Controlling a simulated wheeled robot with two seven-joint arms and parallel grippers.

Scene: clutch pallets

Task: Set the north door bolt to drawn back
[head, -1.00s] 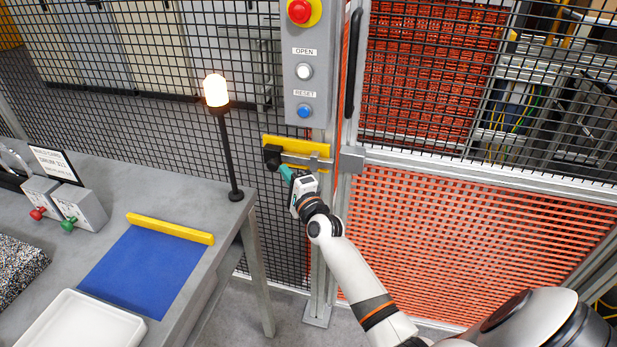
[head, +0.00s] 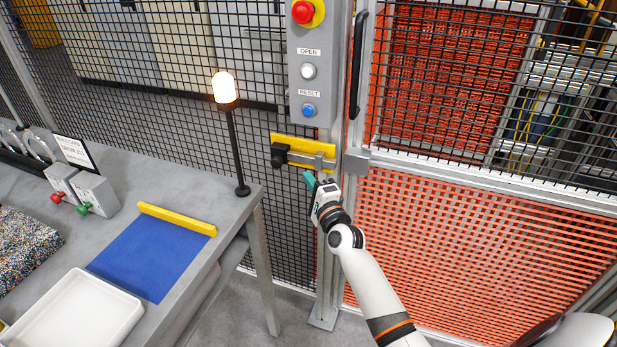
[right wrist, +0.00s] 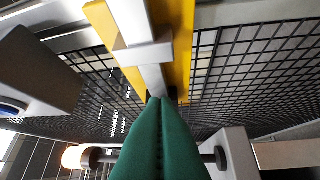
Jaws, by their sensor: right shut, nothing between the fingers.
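The door bolt sits on a yellow plate (head: 305,143) on the fence post. It has a black knob (head: 279,154) at its left end and a silver bar (head: 302,159) running right through a guide toward a grey block (head: 356,160) on the door frame. I cannot tell whether the bar's end lies in that block. My right gripper (head: 309,180) is shut and empty, just below the bar and to the right of the knob. In the right wrist view its green fingers (right wrist: 160,102) are together, pointing at the bar and yellow plate (right wrist: 184,45). My left gripper is not in view.
A control box (head: 320,75) with red, white and blue buttons stands above the bolt. A lit lamp post (head: 234,140) rises from the table corner at left. The table holds a blue mat (head: 152,258) and a white tray (head: 75,315). Mesh fencing surrounds the door.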

